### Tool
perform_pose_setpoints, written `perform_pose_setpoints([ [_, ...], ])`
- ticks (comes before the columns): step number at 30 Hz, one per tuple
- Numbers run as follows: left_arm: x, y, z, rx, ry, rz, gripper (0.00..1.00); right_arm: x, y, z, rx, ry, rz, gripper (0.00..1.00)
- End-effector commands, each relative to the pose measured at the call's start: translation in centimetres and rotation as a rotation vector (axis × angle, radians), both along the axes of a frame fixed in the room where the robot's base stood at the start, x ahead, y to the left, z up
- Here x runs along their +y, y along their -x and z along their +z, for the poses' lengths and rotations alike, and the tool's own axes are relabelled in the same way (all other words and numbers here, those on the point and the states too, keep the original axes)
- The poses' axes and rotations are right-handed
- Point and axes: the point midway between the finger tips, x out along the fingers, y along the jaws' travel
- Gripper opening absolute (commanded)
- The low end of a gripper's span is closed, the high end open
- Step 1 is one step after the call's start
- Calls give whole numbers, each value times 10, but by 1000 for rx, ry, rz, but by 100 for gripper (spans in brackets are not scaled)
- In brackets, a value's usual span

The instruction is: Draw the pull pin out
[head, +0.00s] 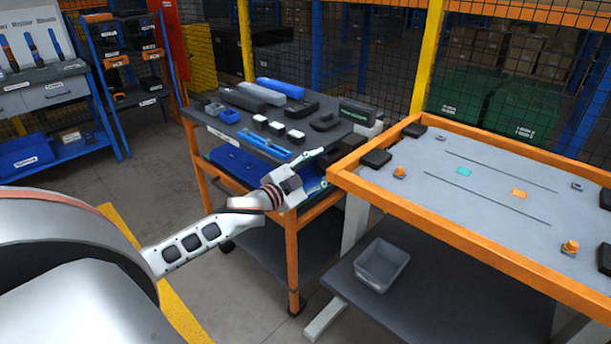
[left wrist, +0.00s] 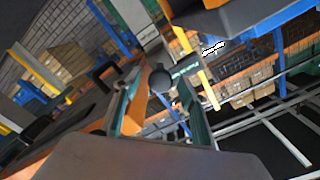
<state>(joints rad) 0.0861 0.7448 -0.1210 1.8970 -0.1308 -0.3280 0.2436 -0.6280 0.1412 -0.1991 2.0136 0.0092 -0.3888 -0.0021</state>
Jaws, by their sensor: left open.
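No part is plainly recognisable as the pull pin. Two small orange knob-like pieces stand on the orange-framed table, one near its left corner (head: 399,172) and one at its right front (head: 570,247). My left gripper (head: 322,169) is open, beside the left corner of this table's orange frame (head: 430,220) and short of both pieces. In the left wrist view, a dark round knob (left wrist: 160,79) shows between the fingers of the open left gripper (left wrist: 163,95); I cannot tell whether it is near or far. My right gripper is not in view.
A dark-topped cart (head: 215,118) with boxes and blue trays stands behind my left gripper. Black blocks (head: 376,158) sit at the table's corners. A grey bin (head: 382,265) rests on the lower shelf. Mesh fencing closes the back. The table's middle is mostly flat.

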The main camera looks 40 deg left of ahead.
Motion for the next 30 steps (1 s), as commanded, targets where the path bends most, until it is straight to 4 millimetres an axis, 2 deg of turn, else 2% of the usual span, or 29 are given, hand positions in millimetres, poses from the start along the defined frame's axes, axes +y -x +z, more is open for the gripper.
perform_pose_setpoints([
  [18,6,92,-2,4,0,-1,42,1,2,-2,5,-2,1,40],
  [24,8,108,-1,2,0,-1,42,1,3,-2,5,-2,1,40],
  [30,8,111,-1,1,0,-1,42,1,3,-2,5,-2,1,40],
])
